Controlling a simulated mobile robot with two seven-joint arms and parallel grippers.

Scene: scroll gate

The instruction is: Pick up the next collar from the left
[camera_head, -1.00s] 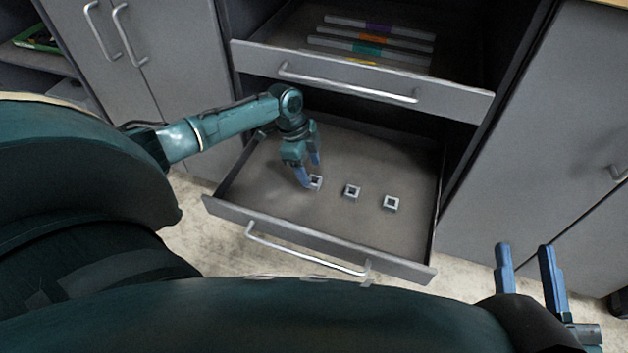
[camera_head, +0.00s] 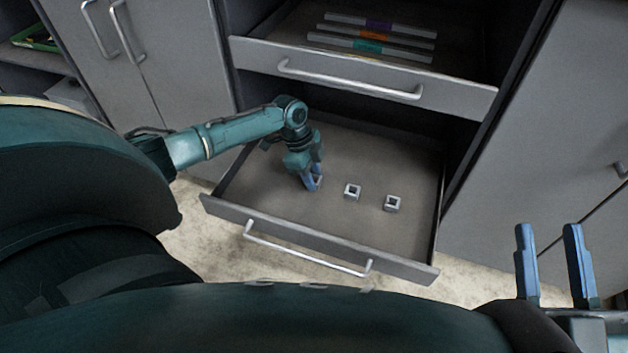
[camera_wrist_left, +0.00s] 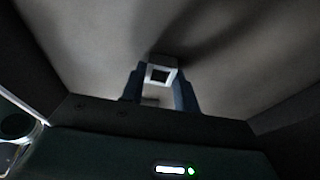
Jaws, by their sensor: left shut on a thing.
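My left gripper (camera_head: 313,184) is down in the open lower drawer, shut on the leftmost collar (camera_head: 318,181), a small pale square ring. In the left wrist view the collar (camera_wrist_left: 160,73) sits between the fingertips of my left gripper (camera_wrist_left: 160,85), its dark square hole showing. In the head view the fingers hide most of it. A middle collar (camera_head: 352,191) and a right collar (camera_head: 392,203) lie apart on the drawer floor to the right. My right gripper (camera_head: 552,262) is open and empty, outside the drawer at the lower right.
The lower drawer (camera_head: 290,235) is pulled out, with a bar handle on its front. Above it an open upper drawer (camera_head: 350,78) holds several long bars with coloured middles. Grey cabinet doors stand on both sides. The drawer floor around the collars is clear.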

